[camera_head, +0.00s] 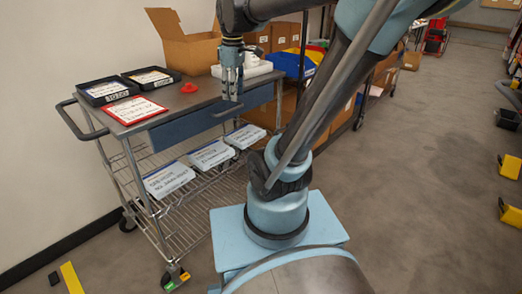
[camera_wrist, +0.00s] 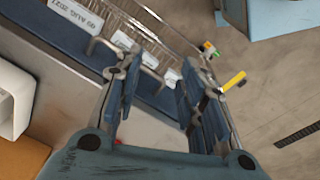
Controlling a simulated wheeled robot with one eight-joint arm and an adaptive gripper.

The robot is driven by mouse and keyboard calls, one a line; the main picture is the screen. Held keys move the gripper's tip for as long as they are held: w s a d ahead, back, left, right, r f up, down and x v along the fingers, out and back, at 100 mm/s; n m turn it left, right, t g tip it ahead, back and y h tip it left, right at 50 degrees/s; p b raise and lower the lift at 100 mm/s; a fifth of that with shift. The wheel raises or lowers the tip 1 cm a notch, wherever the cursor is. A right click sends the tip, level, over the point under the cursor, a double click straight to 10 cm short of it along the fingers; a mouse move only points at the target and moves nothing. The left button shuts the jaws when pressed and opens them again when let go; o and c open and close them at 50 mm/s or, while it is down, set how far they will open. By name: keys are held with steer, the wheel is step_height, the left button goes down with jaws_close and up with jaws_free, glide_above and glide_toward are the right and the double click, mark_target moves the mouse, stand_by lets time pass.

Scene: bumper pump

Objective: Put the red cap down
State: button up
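The red cap (camera_head: 189,88) sits on the grey top of the cart (camera_head: 182,103), in the head view. My gripper (camera_head: 231,93) points down to the right of the cap, close to the cart's front edge, and is apart from it. In the wrist view my gripper's fingers (camera_wrist: 158,88) are spread, with nothing held between them. A small red spot (camera_wrist: 119,141) shows behind the gripper's base there, probably part of the cap; the rest is hidden.
Two black trays (camera_head: 103,90) and a red-framed sign (camera_head: 135,110) occupy the cart's left side. A white container (camera_head: 252,67) stands behind my gripper; an open cardboard box (camera_head: 188,48) is at the back. A blue drawer front (camera_head: 190,127) with a handle lines the front edge.

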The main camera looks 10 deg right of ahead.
steer(key=s+d+f+m, duration=0.3)
steer(key=s+f+m, duration=0.2)
steer(key=s+f, duration=0.2)
steer(key=s+d+f+m+t, duration=0.1)
steer(key=s+d+f+m, duration=0.2)
steer(key=s+f+m, duration=0.3)
step_height(320, 180, down, 4)
steer(key=shift+s+d+r, duration=0.1)
steer(key=shift+s+d, duration=0.1)
steer(key=shift+s, duration=0.4)
